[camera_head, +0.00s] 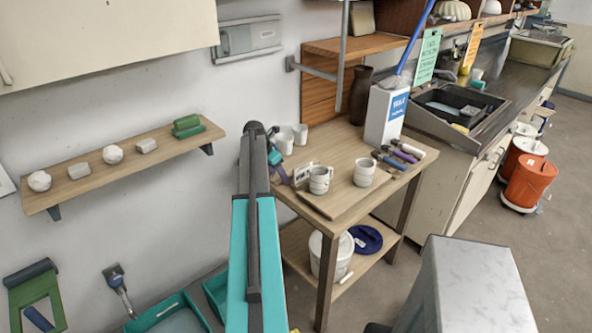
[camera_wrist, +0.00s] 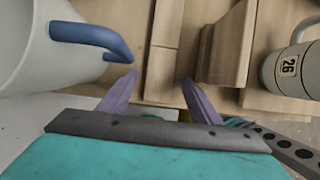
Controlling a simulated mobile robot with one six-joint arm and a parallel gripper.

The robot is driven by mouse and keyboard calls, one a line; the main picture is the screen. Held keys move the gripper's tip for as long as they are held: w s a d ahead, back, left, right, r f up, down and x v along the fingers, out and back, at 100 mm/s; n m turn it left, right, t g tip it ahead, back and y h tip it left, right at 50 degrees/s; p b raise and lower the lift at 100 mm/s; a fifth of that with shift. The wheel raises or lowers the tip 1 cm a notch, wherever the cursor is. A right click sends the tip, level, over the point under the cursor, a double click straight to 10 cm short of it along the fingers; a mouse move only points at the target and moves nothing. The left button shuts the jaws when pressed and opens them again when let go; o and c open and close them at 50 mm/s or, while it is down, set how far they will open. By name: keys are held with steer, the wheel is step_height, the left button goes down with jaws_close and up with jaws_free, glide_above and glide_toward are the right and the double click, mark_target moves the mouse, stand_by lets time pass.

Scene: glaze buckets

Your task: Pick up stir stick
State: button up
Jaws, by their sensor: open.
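My gripper (camera_wrist: 158,80) shows in the wrist view with its two purple fingers apart and nothing held between them. A pale wooden surface and blocks (camera_wrist: 226,45) lie beyond the fingertips. In the head view, my gripper (camera_head: 277,165) is at the left edge of the wooden table (camera_head: 330,140), partly hidden by my arm.
Stacked cups (camera_head: 319,180) and another pair (camera_head: 364,172) stand on the table. Handled tools (camera_head: 405,152) lie at right beside a white box (camera_head: 385,115). In the wrist view, a white vessel with a blue handle (camera_wrist: 90,37) is close at left; a cup marked 26 (camera_wrist: 289,68) is at right.

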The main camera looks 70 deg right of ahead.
steer(key=shift+s+f, duration=0.1)
steer(key=shift+f, duration=0.15)
steer(key=shift+c, duration=0.5)
steer(key=c, duration=1.3)
steer(key=shift+r, duration=0.15)
steer(key=shift+r+b, duration=2.55)
steer(key=shift+r, duration=6.35)
